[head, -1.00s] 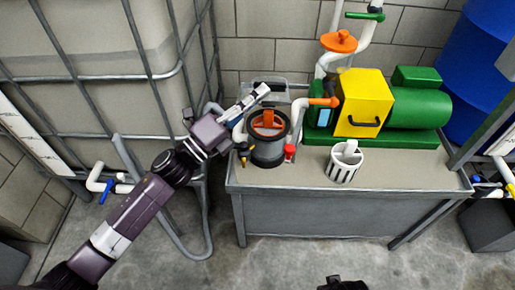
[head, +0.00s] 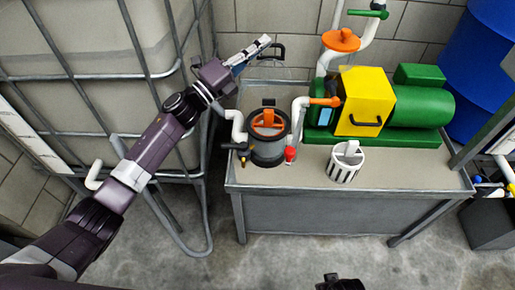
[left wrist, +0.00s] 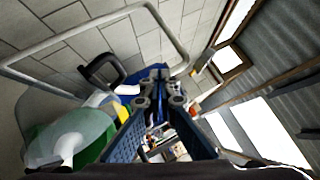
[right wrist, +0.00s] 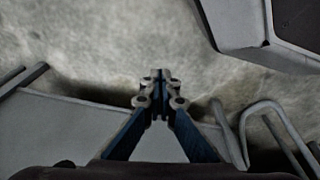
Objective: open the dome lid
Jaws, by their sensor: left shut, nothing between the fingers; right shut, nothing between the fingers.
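The dark filter housing (head: 268,150) stands at the table's left end with its top uncovered. An orange handle (head: 267,119) shows inside it. The clear dome lid (head: 262,70) is faint against the wall behind the housing and appears tilted up and back. Its black handle (head: 276,47) is beside my left gripper (head: 265,41); the handle also shows in the left wrist view (left wrist: 102,68). My left gripper is shut and empty; I cannot tell whether it touches the lid. My right gripper (right wrist: 157,78) is shut and empty, over the floor.
A yellow and green pump (head: 362,105) stands right of the housing on the grey table (head: 410,177). A white slotted basket (head: 345,164) stands near the front edge. A caged tank (head: 100,60) is close to my left arm. White pipes flank the housing.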

